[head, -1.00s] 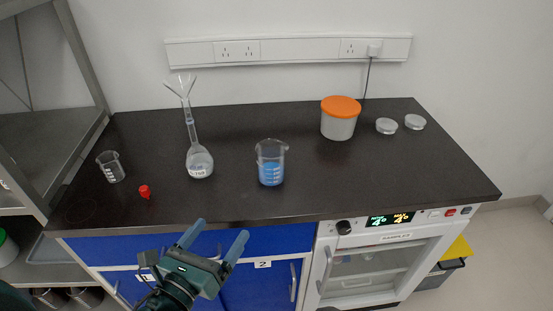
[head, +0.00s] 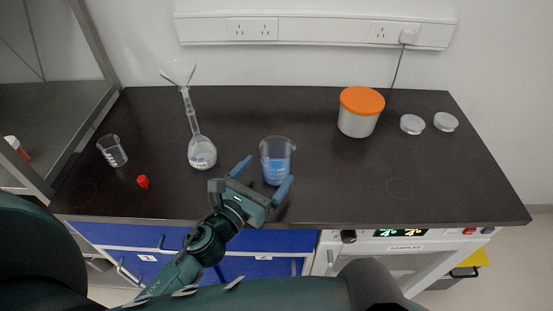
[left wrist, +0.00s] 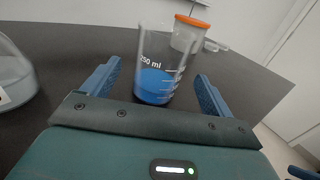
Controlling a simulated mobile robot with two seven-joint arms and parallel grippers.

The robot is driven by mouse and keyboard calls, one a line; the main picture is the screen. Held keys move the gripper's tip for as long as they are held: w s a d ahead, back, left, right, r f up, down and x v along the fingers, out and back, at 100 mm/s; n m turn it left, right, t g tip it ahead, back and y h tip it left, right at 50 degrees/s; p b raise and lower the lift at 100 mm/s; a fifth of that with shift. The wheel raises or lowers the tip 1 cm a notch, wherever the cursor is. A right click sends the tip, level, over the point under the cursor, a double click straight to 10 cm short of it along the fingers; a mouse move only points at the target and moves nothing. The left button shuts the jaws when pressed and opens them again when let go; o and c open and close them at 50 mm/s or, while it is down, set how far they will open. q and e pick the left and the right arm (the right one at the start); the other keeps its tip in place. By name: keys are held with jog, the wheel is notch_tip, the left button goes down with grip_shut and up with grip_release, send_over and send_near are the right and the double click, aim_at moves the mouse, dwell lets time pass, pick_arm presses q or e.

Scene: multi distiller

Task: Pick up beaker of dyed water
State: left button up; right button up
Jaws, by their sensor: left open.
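A clear glass beaker of blue dyed water (head: 276,165) stands upright on the black bench, right of the flask. My left gripper (head: 262,180) is open at the near side of the beaker, with blue fingers spread. In the left wrist view the beaker (left wrist: 155,82) shows between and a little beyond the two open fingers, its 250 ml mark facing me. I see no finger touching the glass.
A volumetric flask with a funnel (head: 201,150), an empty small beaker (head: 112,151) and a red stopper (head: 143,182) stand to the left. An orange-lidded tub (head: 358,118) and two round dishes (head: 412,125) are to the right. Bench space right of the beaker is clear.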

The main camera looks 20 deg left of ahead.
aim_at(284, 152)
pick_arm(q)
jog(key=shift+p+x, duration=0.5)
jog(key=shift+x, duration=2.25)
jog(key=shift+c, duration=0.4)
jog(key=c, duration=1.1)
